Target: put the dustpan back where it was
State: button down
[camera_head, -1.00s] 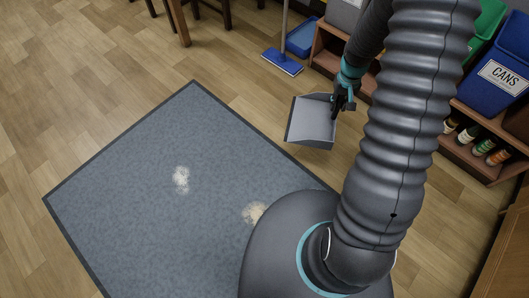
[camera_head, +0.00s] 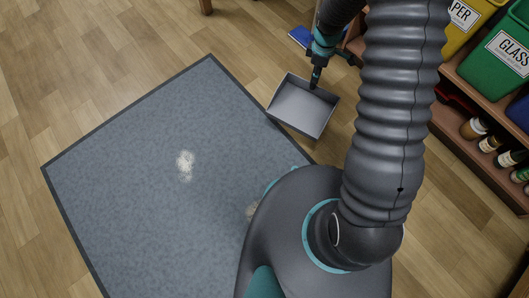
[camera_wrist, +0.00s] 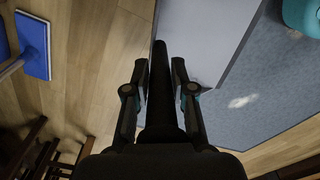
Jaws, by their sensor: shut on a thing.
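The grey dustpan (camera_head: 302,107) is at the right edge of the mat in the head view, its open tray facing up and looking empty. My gripper (camera_head: 317,78) is shut on its dark handle. In the wrist view the handle (camera_wrist: 162,95) lies between the two fingers of my gripper (camera_wrist: 161,80), and the pale tray (camera_wrist: 205,35) reaches to the top. I cannot tell how high the dustpan is above the floor.
The blue-grey mat (camera_head: 130,150) bears a pale crumb patch (camera_head: 185,165) and a second one partly behind my base. A blue broom head (camera_head: 300,37) stands behind my gripper; it also shows in the wrist view (camera_wrist: 33,45). Shelves with labelled bins (camera_head: 497,55) and bottles (camera_head: 474,128) line the right.

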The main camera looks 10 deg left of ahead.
jog(key=s+a+f+n+b, duration=0.2)
jog(key=a+f+n+b, duration=0.4)
jog(key=a+n, duration=0.8)
jog(key=s+a+f, duration=0.6)
jog(key=s+f, duration=0.5)
jog(key=f, duration=0.1)
jog(key=shift+f+b, duration=0.25)
jog(key=shift+b, duration=0.1)
jog(key=shift+a+f, duration=0.1)
jog(key=c, duration=1)
grip_release()
notch_tip(320, 180, up, 12)
jog(key=shift+r+p, duration=0.15)
jog(key=shift+p, duration=0.9)
jog(key=shift+w, duration=0.1)
